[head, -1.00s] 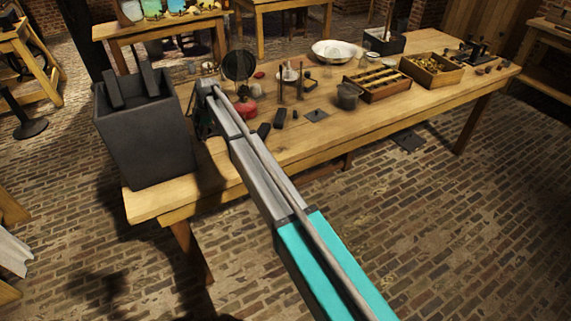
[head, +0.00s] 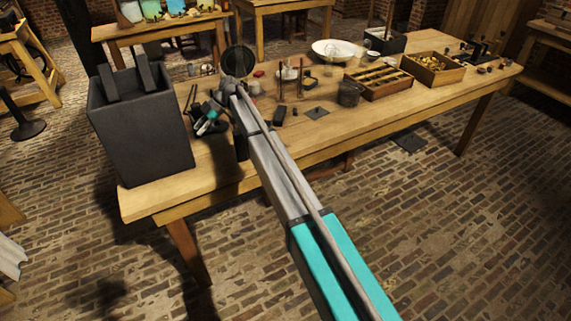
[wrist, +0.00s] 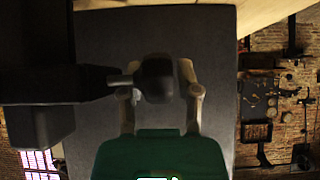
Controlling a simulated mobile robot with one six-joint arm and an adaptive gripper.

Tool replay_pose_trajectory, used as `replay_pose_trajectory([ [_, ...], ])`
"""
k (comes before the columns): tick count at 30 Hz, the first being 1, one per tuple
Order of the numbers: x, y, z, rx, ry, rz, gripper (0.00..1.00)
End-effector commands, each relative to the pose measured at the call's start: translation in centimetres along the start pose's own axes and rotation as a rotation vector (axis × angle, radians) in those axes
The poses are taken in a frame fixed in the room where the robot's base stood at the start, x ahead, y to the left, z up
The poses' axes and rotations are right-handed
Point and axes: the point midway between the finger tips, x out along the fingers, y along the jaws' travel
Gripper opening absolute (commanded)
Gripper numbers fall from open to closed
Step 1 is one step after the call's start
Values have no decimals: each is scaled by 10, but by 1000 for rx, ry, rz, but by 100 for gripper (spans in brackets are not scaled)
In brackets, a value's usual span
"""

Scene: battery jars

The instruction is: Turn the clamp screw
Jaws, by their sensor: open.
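In the wrist view a dark rounded knob (wrist: 155,80) sits on the end of a short grey clamp screw (wrist: 121,80), which comes out of a dark clamp body (wrist: 50,85) at the left. My gripper (wrist: 160,68) is open, with its pale fingers on either side of the knob. I cannot tell whether either finger touches it. The left finger is partly hidden behind the screw and knob. In the head view my gripper (head: 201,130) is low beside the big dark jar (head: 142,135), at the table's left end. The clamp is not clear there.
The jar's grey wall fills the background of the wrist view. The table's front strip is mostly clear.

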Motion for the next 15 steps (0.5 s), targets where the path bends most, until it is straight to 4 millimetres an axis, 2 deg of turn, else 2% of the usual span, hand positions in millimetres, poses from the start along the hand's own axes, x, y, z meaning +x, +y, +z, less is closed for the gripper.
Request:
replay_pose_trajectory([
  [15,-3,0,0,0,275,-1,43],
])
